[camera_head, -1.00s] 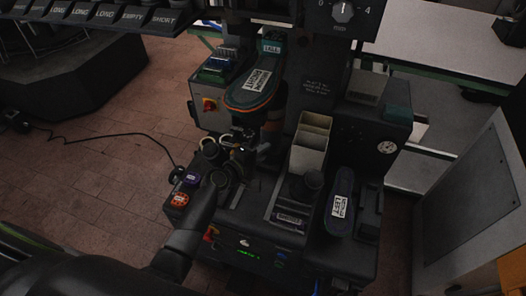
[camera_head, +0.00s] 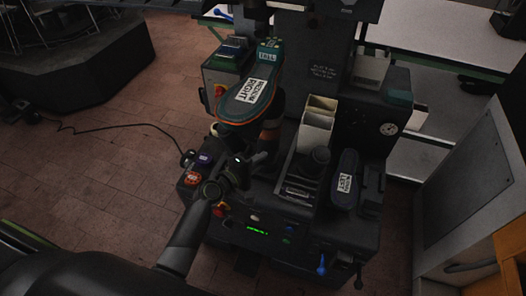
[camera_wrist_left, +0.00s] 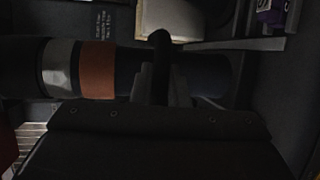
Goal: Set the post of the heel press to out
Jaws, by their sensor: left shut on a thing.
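The heel press (camera_head: 345,130) is a dark machine in the middle of the head view. Its post (camera_head: 270,133) is a dark cylinder with an orange band, partly hidden under a shoe form. In the left wrist view the post (camera_wrist_left: 97,70) lies across the picture, with silver and orange bands. My left gripper (camera_head: 240,167) is at the press's front left, below the post. It is shut on a slim dark handle (camera_wrist_left: 161,60), which crosses in front of the post in the wrist view. My right gripper is not in view.
The shoe form (camera_head: 247,98) labelled right sits above the post. Another form (camera_head: 346,180) labelled left lies at the right. A grey cabinet (camera_head: 470,190) stands right.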

